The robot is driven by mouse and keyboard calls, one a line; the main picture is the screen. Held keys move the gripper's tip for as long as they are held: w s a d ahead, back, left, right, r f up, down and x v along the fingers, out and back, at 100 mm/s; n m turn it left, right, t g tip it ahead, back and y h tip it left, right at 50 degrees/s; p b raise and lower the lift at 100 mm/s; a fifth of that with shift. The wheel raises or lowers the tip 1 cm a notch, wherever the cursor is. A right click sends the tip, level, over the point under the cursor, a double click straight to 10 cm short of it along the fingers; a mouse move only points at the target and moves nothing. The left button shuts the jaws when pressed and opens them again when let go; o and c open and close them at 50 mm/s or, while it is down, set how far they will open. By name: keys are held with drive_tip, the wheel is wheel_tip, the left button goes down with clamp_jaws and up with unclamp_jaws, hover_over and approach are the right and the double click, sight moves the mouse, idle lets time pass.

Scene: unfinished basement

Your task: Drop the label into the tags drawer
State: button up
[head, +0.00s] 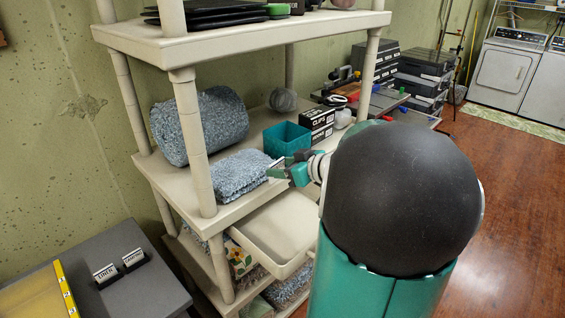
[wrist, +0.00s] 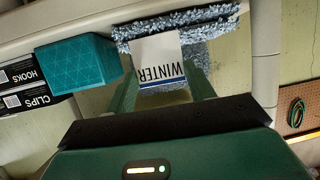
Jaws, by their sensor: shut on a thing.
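My gripper (head: 284,171) is shut on a white label (wrist: 158,52) with a dark blue band reading WINTER. The label stands between the two green fingers in the wrist view; in the head view only a thin edge of it shows. My gripper is in front of the shelf, between a folded blue towel (head: 238,175) and a teal bin (head: 287,136). A pale open drawer or tray (head: 247,243) sticks out below, partly hidden by my arm. No "tags" marking is readable on it.
The shelf unit's posts (head: 196,140) stand close to my arm. A rolled blue towel (head: 199,125) and a CLIPS box (head: 316,118) are on the same shelf. A grey table (head: 150,290) at left holds two small label stands (head: 105,274).

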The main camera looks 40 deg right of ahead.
wheel_tip(320, 180, down, 6)
drive_tip(key=shift+w, duration=0.15)
idle(0.4)
drive_tip(key=o, duration=1)
drive_tip(key=shift+a, duration=0.1)
drive_tip(key=shift+o, duration=0.2)
drive_tip(key=shift+w, duration=0.1)
drive_tip(key=v, duration=1.3)
drive_tip(key=shift+s, duration=0.4)
